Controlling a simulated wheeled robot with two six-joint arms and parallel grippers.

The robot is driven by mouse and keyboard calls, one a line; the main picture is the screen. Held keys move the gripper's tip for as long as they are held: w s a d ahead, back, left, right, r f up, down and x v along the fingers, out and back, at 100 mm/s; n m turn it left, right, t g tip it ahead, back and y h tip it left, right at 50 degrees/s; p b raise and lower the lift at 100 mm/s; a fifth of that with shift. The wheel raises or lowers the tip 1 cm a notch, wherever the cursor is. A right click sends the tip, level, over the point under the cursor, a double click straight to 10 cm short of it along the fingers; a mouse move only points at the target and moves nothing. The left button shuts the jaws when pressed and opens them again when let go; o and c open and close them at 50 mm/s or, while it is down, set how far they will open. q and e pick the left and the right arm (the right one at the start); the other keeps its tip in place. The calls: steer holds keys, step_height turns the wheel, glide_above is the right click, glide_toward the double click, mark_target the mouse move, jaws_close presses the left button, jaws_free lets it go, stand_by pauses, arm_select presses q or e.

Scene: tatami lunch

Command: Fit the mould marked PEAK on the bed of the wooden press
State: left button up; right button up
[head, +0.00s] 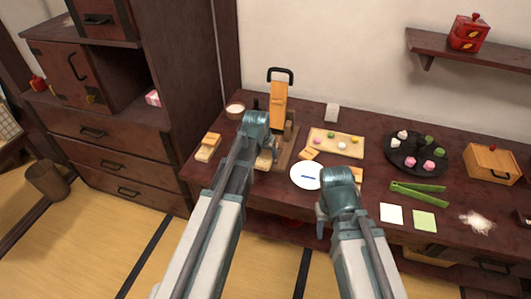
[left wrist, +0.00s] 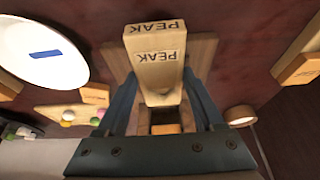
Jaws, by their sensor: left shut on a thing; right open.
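The PEAK mould (left wrist: 155,62) is a pale wooden block with PEAK on two faces. My left gripper (left wrist: 160,78) is shut on it, one finger on each side. In the head view my left gripper (head: 264,150) is at the front of the wooden press (head: 279,103), whose lever has a black handle. The press's base board (left wrist: 204,48) shows behind the mould in the left wrist view. The mould hides much of the bed, and I cannot tell whether it touches it. My right gripper (head: 338,190) is open, in front of the white plate; its fingertips are mostly hidden.
The plate (head: 305,176) with a blue mark lies right of the press. A sweets tray (head: 322,137) is behind it. Another wooden block (head: 208,147) lies left, and a small bowl (head: 235,110) stands behind left. Green tongs (head: 418,188) and a dark tray (head: 390,160) lie right.

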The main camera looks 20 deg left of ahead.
arm_select(q)
steer(key=shift+f+b, duration=0.8)
steer(key=shift+f, duration=0.05)
steer(key=o, duration=1.4)
steer(key=shift+r, duration=0.15)
steer(key=p+v, duration=1.2)
steer(key=v, duration=0.1)
steer(key=shift+s+r+p, duration=0.2)
steer(key=shift+p, duration=0.2)
steer(key=s+d+m+g, duration=0.1)
steer(key=s+d, duration=0.3)
steer(key=s, duration=0.2)
steer(key=s+d+f+m+g+y, duration=0.1)
steer(key=s+d+g, duration=0.1)
steer(key=s+d, duration=0.3)
steer(key=s+d+m+g, duration=0.1)
steer(key=s+d, duration=0.3)
steer(key=s, duration=0.4)
steer(key=shift+d+f+g+y, duration=0.25)
steer(key=shift+f+g+y, duration=0.05)
steer(key=shift+g, duration=0.1)
